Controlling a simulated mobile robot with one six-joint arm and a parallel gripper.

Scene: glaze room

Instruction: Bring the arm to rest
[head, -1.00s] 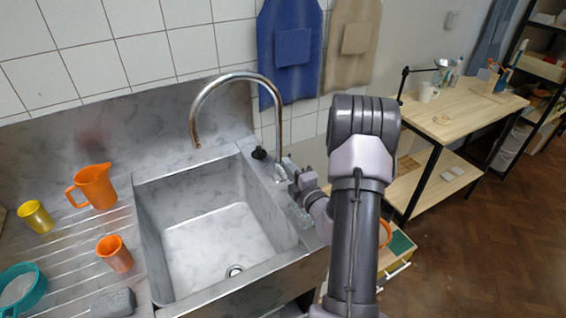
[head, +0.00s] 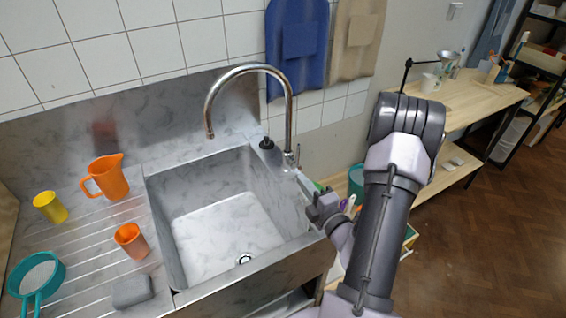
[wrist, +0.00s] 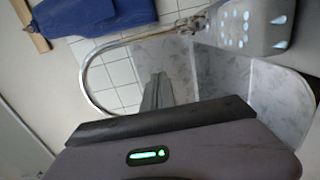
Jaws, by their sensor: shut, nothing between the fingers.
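My gripper (head: 312,190) is at the right rim of the steel sink (head: 225,215), below and right of the curved tap (head: 290,110). It looks shut and holds nothing. I cannot tell in the head view whether it touches the rim. In the wrist view the shut fingers (wrist: 155,92) point toward the sink and the tiled wall, with the tap (wrist: 88,85) curving at the left. My arm hides part of the floor and the bench to the right.
An orange jug (head: 108,178), an orange cup (head: 131,241), a yellow cup (head: 50,207), a teal sieve (head: 38,277) and a grey sponge (head: 132,291) are on the drainboard. Aprons (head: 297,50) hang behind. A wooden bench (head: 470,100) stands right. The floor (head: 490,240) is clear.

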